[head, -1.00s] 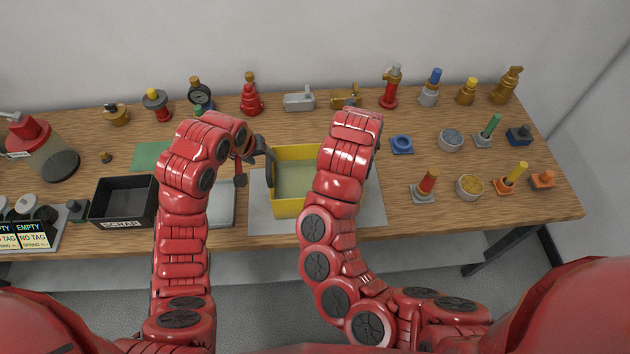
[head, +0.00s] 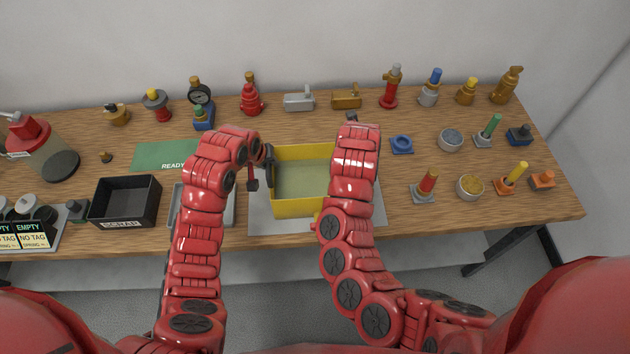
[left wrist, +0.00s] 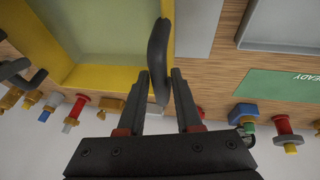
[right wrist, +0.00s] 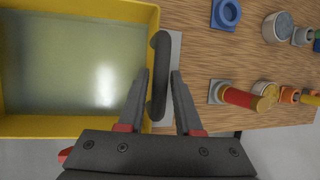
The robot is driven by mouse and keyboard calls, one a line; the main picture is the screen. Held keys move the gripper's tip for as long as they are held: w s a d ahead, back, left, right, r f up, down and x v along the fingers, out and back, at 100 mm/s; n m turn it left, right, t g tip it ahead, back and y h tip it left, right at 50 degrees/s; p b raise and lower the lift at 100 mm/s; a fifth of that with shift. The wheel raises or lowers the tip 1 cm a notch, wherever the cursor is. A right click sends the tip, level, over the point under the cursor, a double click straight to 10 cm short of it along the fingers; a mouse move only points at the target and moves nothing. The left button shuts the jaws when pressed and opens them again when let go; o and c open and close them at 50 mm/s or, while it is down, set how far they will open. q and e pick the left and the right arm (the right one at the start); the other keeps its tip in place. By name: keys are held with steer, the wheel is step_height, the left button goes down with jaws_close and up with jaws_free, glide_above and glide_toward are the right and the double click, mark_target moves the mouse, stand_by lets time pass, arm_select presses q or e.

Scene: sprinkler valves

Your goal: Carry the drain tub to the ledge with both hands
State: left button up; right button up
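The yellow drain tub (head: 300,208) sits on a pale grey mat, with a dull greenish inside. It has a black handle on each side. My left gripper (head: 262,166) is at the tub's left handle; in the left wrist view its open fingers (left wrist: 160,75) stand on both sides of the black handle (left wrist: 158,45), with gaps. My right gripper is mostly hidden behind its own arm in the head view. In the right wrist view its open fingers (right wrist: 158,75) straddle the other black handle (right wrist: 159,55). I cannot clearly identify the ledge.
The pale mat (head: 260,224) lies under the tub on the wooden table. A black scrap bin (head: 125,203), a grey tray (head: 229,214) and a green READY mat (head: 160,155) are at left. Valves line the back; several small parts and cups stand at right.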

arm_select(q)
jaws_close()
arm_select(e)
jaws_close()
stand_by(0.8)
steer(key=shift+r, duration=0.1)
